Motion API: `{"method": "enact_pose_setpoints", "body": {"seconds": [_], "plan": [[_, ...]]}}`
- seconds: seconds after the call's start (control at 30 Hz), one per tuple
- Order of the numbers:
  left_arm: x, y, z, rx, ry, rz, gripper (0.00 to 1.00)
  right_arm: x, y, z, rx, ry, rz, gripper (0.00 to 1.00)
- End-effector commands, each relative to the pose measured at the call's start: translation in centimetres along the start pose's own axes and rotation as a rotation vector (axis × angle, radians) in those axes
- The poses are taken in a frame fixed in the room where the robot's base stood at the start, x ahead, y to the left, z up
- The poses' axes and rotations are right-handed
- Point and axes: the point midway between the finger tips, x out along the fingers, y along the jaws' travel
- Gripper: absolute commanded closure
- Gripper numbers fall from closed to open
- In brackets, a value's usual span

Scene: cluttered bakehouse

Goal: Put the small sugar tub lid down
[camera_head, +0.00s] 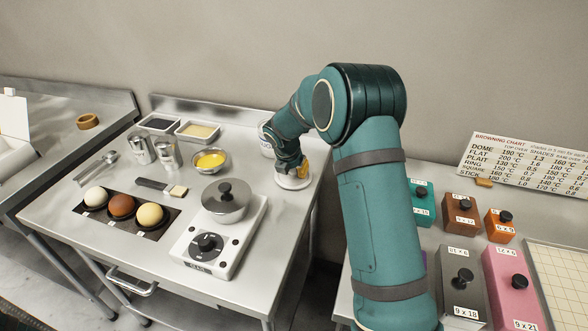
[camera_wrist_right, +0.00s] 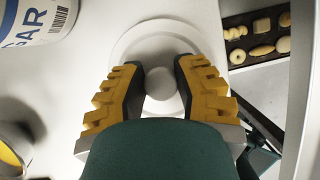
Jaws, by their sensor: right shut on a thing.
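The small sugar tub lid (camera_head: 293,183) is a round white disc over the right part of the steel table, near its right edge. My right gripper (camera_head: 294,168) is above it, with its yellow and black fingers shut on the lid's round knob. In the right wrist view the lid (camera_wrist_right: 128,45) lies flat below the fingers, and its knob (camera_wrist_right: 160,84) is between the fingertips (camera_wrist_right: 159,88). I cannot tell whether the lid touches the table. The white sugar tub (camera_head: 265,140) stands behind, partly hidden by my arm; its blue label shows in the wrist view (camera_wrist_right: 36,22). My left gripper is not in view.
A bowl of yellow filling (camera_head: 211,161), a scale (camera_head: 239,243) with a lidded pan (camera_head: 224,205), a brush (camera_head: 161,187) and a dark tray of buns (camera_head: 75,210) share the table. Coloured blocks (camera_head: 461,280) stand on the right-hand table. A tray of baked pieces (camera_wrist_right: 262,33) shows beyond the edge.

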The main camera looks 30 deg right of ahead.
Motion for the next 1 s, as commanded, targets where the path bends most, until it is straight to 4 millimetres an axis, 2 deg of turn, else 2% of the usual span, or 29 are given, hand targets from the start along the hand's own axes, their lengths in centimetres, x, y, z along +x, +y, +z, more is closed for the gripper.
{"method": "enact_pose_setpoints", "body": {"seconds": [0.03, 0.1, 0.4, 0.53, 0.67, 1.0], "plan": [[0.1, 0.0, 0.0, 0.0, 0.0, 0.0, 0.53, 0.1, 0.0, -0.1, 0.0, 0.001, -0.001, 0.64], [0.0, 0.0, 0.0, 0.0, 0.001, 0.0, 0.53, 0.1, 0.0, -0.1, 0.0, 0.0, 0.0, 0.42], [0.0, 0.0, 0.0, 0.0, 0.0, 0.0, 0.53, 0.0, 0.0, 0.0, 0.0, 0.0, 0.0, 0.42], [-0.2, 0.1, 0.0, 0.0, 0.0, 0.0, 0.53, -0.8, 0.0, 0.1, 0.0, 0.0, 0.001, 0.42], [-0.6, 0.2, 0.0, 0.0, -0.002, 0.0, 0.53, -2.8, 0.0, 0.2, -0.001, 0.0, 0.002, 0.42], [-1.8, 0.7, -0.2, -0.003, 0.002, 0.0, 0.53, -9.7, 0.0, 0.1, 0.0, 0.0, 0.003, 0.42]]}}
